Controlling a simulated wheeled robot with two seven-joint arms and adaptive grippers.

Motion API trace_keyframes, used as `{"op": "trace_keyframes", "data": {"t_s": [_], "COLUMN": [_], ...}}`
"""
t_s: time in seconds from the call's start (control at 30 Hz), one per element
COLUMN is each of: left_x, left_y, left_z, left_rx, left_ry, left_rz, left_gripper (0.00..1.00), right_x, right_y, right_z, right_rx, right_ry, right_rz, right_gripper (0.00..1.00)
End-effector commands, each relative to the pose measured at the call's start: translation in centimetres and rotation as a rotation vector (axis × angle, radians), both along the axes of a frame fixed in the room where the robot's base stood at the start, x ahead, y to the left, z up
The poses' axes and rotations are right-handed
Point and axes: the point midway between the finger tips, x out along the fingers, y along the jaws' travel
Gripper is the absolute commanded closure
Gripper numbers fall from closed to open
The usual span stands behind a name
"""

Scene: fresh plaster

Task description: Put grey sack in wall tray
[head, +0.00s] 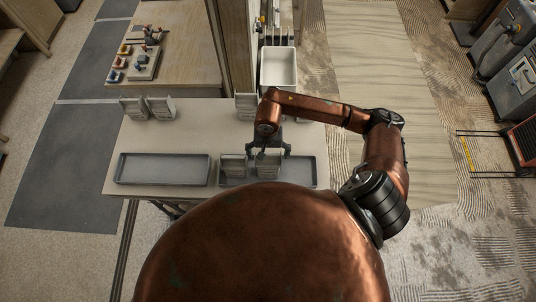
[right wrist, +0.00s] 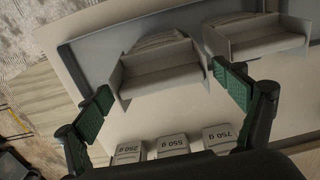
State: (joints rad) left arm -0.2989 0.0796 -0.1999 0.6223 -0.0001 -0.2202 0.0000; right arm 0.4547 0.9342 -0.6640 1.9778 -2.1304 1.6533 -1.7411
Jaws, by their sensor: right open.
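My right gripper (head: 268,155) is open over the right grey tray (head: 306,172) on the table. In the right wrist view its green-padded fingers (right wrist: 168,98) stand apart, with a pale grey open-fronted piece (right wrist: 160,72) between them in the picture. Nothing is seen clamped; contact cannot be told. A second such piece (right wrist: 258,38) is beside it, both at the tray. I cannot tell for certain which thing is the grey sack. A deep white tray (head: 278,67) stands behind the table by the wall edge and may be the wall tray. My left gripper is not in view.
Pale blocks marked 250 g (right wrist: 129,152), 550 g (right wrist: 172,145) and 750 g (right wrist: 219,137) stand in a row. A long grey tray (head: 163,170) at the table's left looks empty. More pale grey pieces (head: 146,108) stand along the far edge. A wooden post (head: 232,50) rises behind.

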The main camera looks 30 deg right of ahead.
Motion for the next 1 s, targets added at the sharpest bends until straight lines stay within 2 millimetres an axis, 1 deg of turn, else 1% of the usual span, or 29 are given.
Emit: {"op": "trace_keyframes", "data": {"t_s": [0.07,0.3,0.4,0.5,0.6,0.7,1.0], "left_x": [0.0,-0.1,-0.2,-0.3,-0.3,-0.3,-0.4], "left_y": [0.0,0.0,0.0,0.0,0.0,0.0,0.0], "left_z": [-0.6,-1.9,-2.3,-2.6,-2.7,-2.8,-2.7], "left_rx": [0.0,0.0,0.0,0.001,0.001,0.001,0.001], "left_ry": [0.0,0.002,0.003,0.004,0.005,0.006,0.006], "left_rz": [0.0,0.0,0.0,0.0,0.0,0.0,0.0], "left_gripper": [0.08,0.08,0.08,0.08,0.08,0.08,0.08], "right_x": [0.3,0.2,0.2,0.1,0.1,0.1,0.0], "right_y": [-0.1,-0.1,-0.1,0.0,0.0,0.0,0.0], "right_z": [1.3,6.4,8.3,9.8,10.7,11.2,11.3], "right_rx": [-0.002,-0.002,-0.002,-0.002,-0.001,-0.002,-0.001], "right_ry": [-0.008,-0.007,-0.007,-0.005,-0.003,-0.003,-0.002], "right_rz": [0.002,0.002,0.0,0.001,-0.001,0.0,0.0], "right_gripper": [0.11,0.11,0.11,0.11,0.11,0.11,0.11]}}
